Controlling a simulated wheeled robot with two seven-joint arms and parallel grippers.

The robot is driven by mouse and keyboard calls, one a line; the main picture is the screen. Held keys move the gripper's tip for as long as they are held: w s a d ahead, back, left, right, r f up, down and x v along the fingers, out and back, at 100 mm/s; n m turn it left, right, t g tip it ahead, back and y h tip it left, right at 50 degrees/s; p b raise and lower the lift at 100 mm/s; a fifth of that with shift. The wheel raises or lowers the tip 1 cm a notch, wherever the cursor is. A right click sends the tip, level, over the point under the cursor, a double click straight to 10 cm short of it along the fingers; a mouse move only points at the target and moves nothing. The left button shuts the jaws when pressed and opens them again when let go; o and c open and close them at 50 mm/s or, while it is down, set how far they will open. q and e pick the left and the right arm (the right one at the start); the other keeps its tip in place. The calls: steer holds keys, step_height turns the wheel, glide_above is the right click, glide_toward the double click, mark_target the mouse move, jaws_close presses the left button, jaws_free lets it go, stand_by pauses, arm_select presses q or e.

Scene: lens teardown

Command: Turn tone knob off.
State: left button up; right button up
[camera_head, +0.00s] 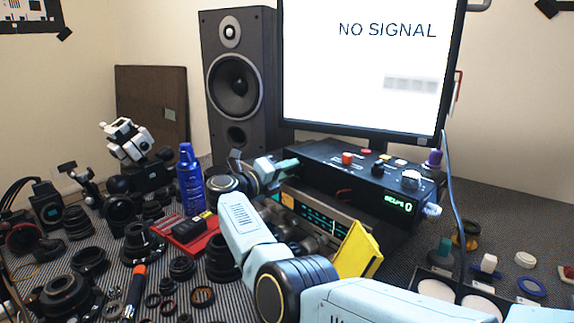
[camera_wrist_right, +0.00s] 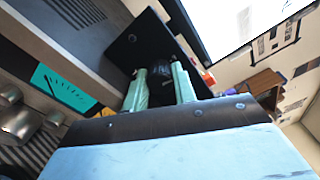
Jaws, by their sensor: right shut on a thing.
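My right arm comes in from the lower right, and its gripper (camera_head: 280,170) is at the left end of the black box (camera_head: 330,172), above the radio (camera_head: 319,222). In the right wrist view the mint fingers (camera_wrist_right: 160,88) stand on either side of a black knob (camera_wrist_right: 161,72) on the black box (camera_wrist_right: 124,50), shut on it. I cannot read the knob's label or its setting. In the head view this knob is hidden behind the gripper. My left gripper is not in view.
A red knob (camera_head: 347,158), a black knob (camera_head: 378,169) and a pale knob (camera_head: 411,179) stand along the box top. The monitor (camera_head: 360,70) rises behind, with a speaker (camera_head: 237,80) to its left. Lens parts and a blue bottle (camera_head: 190,182) crowd the left table.

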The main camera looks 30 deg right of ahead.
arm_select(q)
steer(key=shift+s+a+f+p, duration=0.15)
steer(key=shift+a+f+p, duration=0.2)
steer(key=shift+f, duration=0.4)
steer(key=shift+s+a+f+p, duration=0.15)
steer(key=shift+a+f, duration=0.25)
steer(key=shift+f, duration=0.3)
arm_select(e)
steer(key=shift+n, duration=1.2)
steer(key=o, duration=1)
